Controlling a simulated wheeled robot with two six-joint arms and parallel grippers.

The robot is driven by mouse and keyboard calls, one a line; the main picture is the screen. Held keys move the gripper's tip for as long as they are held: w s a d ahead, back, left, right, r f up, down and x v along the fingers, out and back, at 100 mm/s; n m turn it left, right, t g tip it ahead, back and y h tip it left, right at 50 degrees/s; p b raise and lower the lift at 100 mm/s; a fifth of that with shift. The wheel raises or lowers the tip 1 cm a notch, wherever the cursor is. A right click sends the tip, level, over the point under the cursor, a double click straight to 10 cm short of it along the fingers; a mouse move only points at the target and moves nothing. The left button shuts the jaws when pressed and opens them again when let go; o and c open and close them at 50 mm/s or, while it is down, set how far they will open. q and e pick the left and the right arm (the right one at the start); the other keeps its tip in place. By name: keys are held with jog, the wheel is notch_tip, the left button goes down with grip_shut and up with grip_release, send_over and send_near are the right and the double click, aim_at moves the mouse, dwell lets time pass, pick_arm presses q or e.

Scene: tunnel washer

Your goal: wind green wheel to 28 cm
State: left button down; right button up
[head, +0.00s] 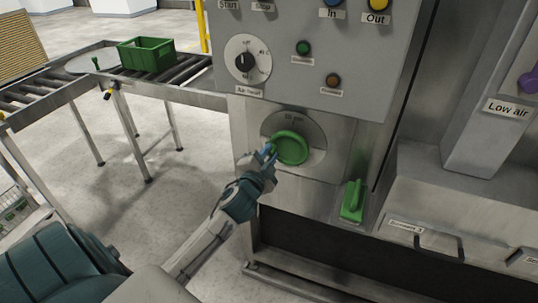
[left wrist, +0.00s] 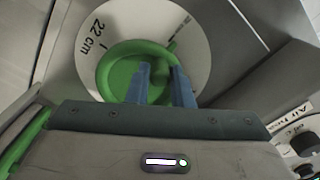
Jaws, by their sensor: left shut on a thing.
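The green wheel (head: 291,149) sits on a pale round dial plate (head: 312,128) on the front of the steel cabinet. In the left wrist view, the wheel (left wrist: 118,77) shows close up, with "22 cm" printed on the dial plate (left wrist: 192,38) beside its upper left. More small print by the upper right is too blurred to read. My left gripper (head: 268,153) reaches the wheel's left side. Its two blue fingers (left wrist: 160,80) are shut on the wheel near its rim; the exact contact is partly hidden. My right gripper is not in view.
Above the wheel are a black rotary knob (head: 246,62) and a green button (head: 303,48). A green lever (head: 352,201) sticks out at lower right. A roller conveyor (head: 190,73) with a green crate (head: 146,54) stands at left.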

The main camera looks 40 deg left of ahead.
pick_arm(q)
jog(key=c, duration=1.3)
grip_release()
jog(key=shift+r, duration=0.2)
jog(key=shift+f, duration=0.1)
jog(key=shift+s+d+f+b, duration=0.1)
jog(key=shift+s+f+b, duration=0.15)
jog(key=shift+s, duration=0.2)
jog(key=b+v, duration=0.3)
jog(key=v, duration=0.7)
jog(key=shift+r+b, duration=0.25)
jog(key=shift+b, duration=0.05)
